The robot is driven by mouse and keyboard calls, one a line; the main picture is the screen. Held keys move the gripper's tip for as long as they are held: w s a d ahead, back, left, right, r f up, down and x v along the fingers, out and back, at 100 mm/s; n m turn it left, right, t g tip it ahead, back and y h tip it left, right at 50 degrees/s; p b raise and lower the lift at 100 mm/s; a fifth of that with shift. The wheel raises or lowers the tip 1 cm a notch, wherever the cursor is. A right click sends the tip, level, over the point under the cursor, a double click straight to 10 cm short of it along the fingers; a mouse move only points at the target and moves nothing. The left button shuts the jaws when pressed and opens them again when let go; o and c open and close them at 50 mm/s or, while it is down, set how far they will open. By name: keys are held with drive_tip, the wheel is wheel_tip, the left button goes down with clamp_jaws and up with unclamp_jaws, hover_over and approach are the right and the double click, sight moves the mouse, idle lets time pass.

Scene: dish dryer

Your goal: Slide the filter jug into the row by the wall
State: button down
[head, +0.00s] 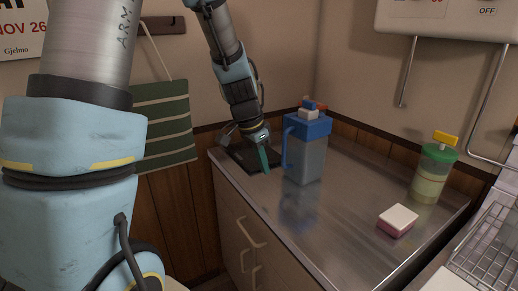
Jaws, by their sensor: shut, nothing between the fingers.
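The filter jug (311,157) stands upright on the steel counter. It has a clear grey body, a blue lid and a blue handle on its left side, with small red and white pieces on top. My gripper (265,163) is just left of the jug, low over the counter and close to the handle, with its teal finger pointing down. It is shut and empty. I cannot tell whether it touches the handle. A green-lidded container (434,173) with a yellow top stands near the wall at the right.
A pink and white sponge (397,221) lies on the counter at right front. A wire rack (490,246) is at far right. The counter's middle is clear.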

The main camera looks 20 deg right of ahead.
sight(300, 150)
drive_tip(key=shift+w+d+f+p, duration=0.2)
drive_tip(key=shift+d+p, duration=0.1)
drive_tip(key=shift+d, duration=0.4)
drive_tip(key=shift+w+d+f+p, duration=0.15)
drive_tip(key=shift+w+d+p, duration=0.15)
drive_tip(key=shift+d, duration=0.35)
drive_tip(key=shift+w+d+f+p, duration=0.15)
drive_tip(key=shift+d+p, duration=0.15)
drive_tip(key=shift+d, duration=0.4)
